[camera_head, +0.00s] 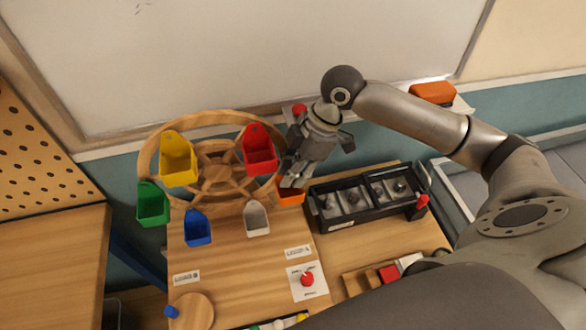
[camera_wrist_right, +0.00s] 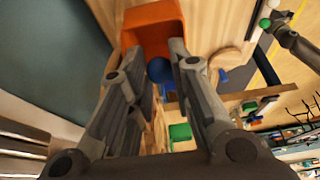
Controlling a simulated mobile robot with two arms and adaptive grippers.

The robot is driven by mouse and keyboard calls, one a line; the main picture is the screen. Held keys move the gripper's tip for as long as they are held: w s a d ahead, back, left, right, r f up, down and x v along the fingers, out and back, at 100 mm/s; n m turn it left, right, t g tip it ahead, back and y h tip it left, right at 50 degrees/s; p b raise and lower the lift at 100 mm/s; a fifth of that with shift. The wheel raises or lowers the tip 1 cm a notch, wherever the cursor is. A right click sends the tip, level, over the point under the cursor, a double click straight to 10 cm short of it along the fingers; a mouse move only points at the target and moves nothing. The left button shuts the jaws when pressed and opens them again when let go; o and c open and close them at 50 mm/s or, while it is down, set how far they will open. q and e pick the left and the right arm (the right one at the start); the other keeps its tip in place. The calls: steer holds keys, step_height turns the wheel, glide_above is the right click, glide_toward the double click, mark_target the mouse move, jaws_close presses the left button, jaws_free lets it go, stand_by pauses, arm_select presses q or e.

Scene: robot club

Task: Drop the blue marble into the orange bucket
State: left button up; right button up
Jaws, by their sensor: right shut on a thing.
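The blue marble (camera_wrist_right: 159,70) shows in the right wrist view between the fingertips of my right gripper (camera_wrist_right: 160,62), which is shut on it. The orange bucket (camera_wrist_right: 150,20) is just beyond the fingertips, with its opening facing them. In the head view my right gripper (camera_head: 293,177) points down over the orange bucket (camera_head: 291,196), at the lower right of a wooden wheel. The gripper hides much of the bucket there, and I cannot make out the marble in that view. I cannot tell whether the marble is inside the rim.
The wooden wheel (camera_head: 148,146) carries yellow (camera_head: 179,165), red (camera_head: 260,153), green (camera_head: 152,205), blue (camera_head: 198,230) and white (camera_head: 257,220) buckets. A black tray (camera_head: 345,222) stands close on the right. A red object (camera_head: 307,279) sits on a card in front.

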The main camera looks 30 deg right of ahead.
steer(key=shift+a+f, duration=0.1)
steer(key=shift+f, duration=0.5)
steer(key=o, duration=0.9)
steer(key=shift+s+r, duration=0.1)
steer(key=shift+c, duration=0.2)
steer(key=shift+r, duration=0.1)
